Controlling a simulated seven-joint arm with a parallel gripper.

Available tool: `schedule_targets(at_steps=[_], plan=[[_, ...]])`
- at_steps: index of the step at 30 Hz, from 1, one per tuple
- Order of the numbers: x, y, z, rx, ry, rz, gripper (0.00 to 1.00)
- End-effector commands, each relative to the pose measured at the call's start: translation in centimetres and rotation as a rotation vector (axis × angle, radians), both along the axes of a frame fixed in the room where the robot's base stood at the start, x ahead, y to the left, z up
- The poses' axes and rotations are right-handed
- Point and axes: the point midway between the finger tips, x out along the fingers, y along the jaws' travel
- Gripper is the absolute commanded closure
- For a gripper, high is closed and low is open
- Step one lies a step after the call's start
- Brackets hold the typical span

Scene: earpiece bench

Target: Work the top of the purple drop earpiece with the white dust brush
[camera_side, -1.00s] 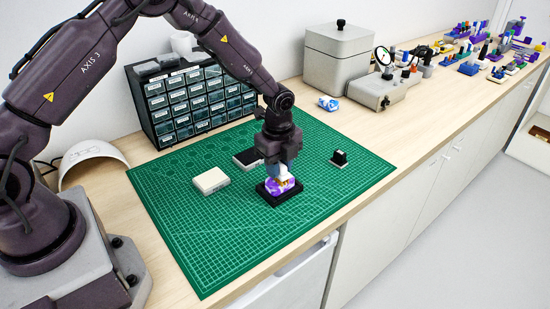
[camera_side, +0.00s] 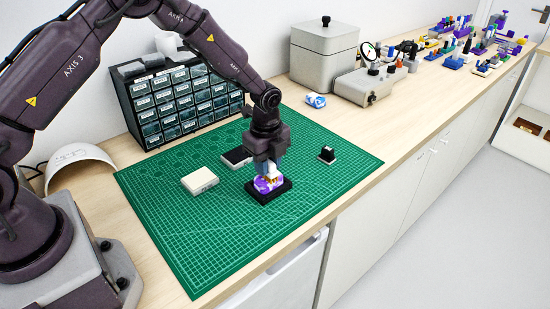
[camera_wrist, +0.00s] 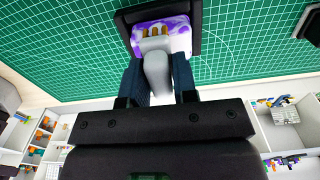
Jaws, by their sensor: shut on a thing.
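The purple and white drop earpiece (camera_side: 263,185) lies in a black holder (camera_side: 284,191) on the green mat. In the wrist view the earpiece (camera_wrist: 178,37) shows gold parts on its top. My gripper (camera_side: 268,170) points down just above it. My gripper (camera_wrist: 158,85) is shut on the white dust brush (camera_wrist: 157,72), whose pale body shows between the two dark fingers. The brush's far end is at the earpiece's top; whether it touches cannot be told.
A white block (camera_side: 199,181) and a dark tray (camera_side: 236,157) lie on the green mat (camera_side: 220,245) left of the holder. A small black block (camera_side: 326,154) stands to the right. A drawer cabinet (camera_side: 185,100) stands behind. The mat's front is clear.

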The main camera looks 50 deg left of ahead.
Motion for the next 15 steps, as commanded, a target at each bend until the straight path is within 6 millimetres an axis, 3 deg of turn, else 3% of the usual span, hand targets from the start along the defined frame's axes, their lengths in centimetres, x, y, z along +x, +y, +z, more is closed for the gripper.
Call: schedule_targets(at_steps=[4,15], plan=[[-1.4,0.0,0.0,0.001,0.003,0.0,0.95],[2.3,0.1,-0.1,0.0,0.0,0.0,0.95]])
